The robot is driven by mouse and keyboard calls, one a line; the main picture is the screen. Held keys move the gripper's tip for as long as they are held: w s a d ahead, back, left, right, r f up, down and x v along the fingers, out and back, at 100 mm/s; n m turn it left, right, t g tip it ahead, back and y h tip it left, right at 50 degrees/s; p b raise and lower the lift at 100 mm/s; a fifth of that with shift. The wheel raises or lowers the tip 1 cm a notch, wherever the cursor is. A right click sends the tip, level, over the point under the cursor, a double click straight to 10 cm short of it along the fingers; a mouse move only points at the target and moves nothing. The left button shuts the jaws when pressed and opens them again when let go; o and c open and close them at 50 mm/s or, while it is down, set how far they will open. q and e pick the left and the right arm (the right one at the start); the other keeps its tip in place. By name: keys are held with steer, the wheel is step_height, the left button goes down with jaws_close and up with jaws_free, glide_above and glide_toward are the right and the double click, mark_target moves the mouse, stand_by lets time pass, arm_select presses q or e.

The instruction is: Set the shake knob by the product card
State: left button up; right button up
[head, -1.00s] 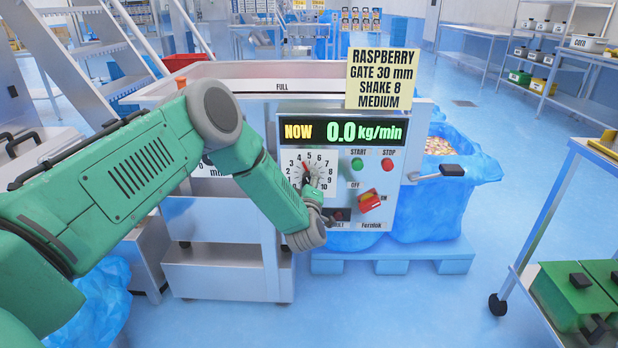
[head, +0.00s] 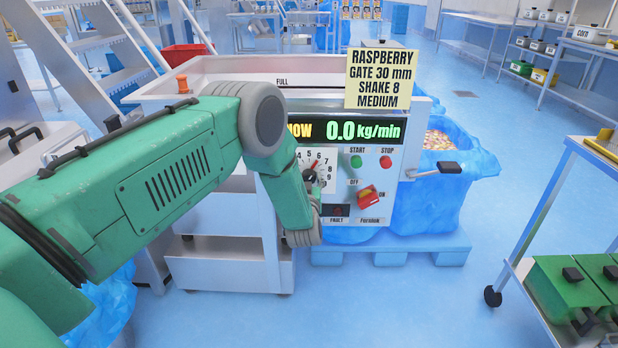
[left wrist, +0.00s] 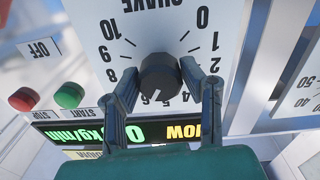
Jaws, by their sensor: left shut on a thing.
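The yellow product card (head: 380,78) stands above the control panel and reads RASPBERRY, GATE 30 mm, SHAKE 8, MEDIUM. The shake knob (left wrist: 158,76) is dark and round, in the middle of a white numbered dial (left wrist: 105,30) that appears upside down in the left wrist view. Its pale mark points near the 6. My left gripper (left wrist: 160,80) is shut on the knob, one finger on each side. My right gripper is not in view.
The display (head: 345,130) reads 0.0 kg/min. A green START button (head: 356,161), a red STOP button (head: 386,161) and a red switch (head: 369,197) sit right of the dial. A handle (head: 447,168) juts out right of the panel.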

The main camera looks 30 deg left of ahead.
arm_select(q)
steer(key=m, duration=0.4)
steer(key=shift+s+d+f+m, duration=0.1)
steer(key=shift+s+f+m, duration=0.1)
steer(key=shift+f+m, duration=0.15)
steer(key=shift+m+g, duration=0.3)
steer(key=shift+m, duration=2.25)
steer(key=o, duration=1.1)
steer(key=shift+c, duration=0.2)
steer(key=shift+o, duration=0.4)
steer(key=shift+w, duration=0.15)
steer(key=shift+r, duration=0.1)
